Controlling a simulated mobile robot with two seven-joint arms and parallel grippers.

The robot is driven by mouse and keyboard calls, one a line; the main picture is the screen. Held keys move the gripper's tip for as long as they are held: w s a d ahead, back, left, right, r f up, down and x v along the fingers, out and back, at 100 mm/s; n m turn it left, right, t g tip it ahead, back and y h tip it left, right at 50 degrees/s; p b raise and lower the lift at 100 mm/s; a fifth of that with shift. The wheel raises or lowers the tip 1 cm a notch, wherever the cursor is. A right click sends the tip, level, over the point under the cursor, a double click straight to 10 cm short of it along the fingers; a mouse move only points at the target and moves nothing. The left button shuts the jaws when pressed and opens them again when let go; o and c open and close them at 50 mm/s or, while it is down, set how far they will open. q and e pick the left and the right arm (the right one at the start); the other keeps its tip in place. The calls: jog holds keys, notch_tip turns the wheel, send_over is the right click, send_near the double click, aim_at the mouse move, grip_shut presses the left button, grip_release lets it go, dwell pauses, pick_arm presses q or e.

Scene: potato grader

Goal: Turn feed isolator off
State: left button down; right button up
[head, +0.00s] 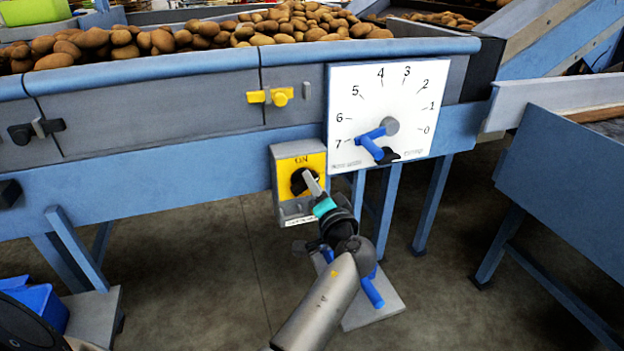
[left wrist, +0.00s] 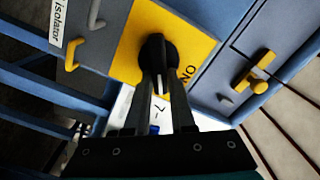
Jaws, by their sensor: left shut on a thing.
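The feed isolator is a grey box (head: 297,212) with a yellow plate (head: 288,165) marked ON, mounted below the hopper's edge. Its round black knob (head: 298,182) sits on the plate and also shows in the left wrist view (left wrist: 155,48). My left gripper (head: 314,187) is shut on the knob, with one finger on each side of it in the left wrist view (left wrist: 158,90). There, a white mark on the knob points down the picture, to the side of the word ON. The fingers partly hide the knob. My right gripper is not in view.
A white dial (head: 390,85) numbered 0 to 7 with a blue handle (head: 370,142) stands just right of the isolator. A yellow latch (head: 270,96) is above. Potatoes (head: 290,22) fill the hopper. A yellow hook (left wrist: 72,55) is on the box's lower part.

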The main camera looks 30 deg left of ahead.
pick_arm(q)
jog(key=shift+w+f+m+p, duration=0.15)
jog(key=shift+m+p, duration=0.55)
jog(key=shift+m, duration=1)
jog(key=shift+f+m+p, duration=0.1)
jog(key=shift+m+p, duration=0.55)
jog(key=shift+m, duration=1.05)
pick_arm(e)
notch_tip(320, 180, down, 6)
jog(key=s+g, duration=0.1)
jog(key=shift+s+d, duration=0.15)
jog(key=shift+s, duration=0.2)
pick_arm(q)
jog(key=c, duration=0.8)
grip_release()
jog(key=shift+d+f, duration=0.1)
jog(key=shift+f, duration=0.05)
jog(key=shift+o, duration=0.2)
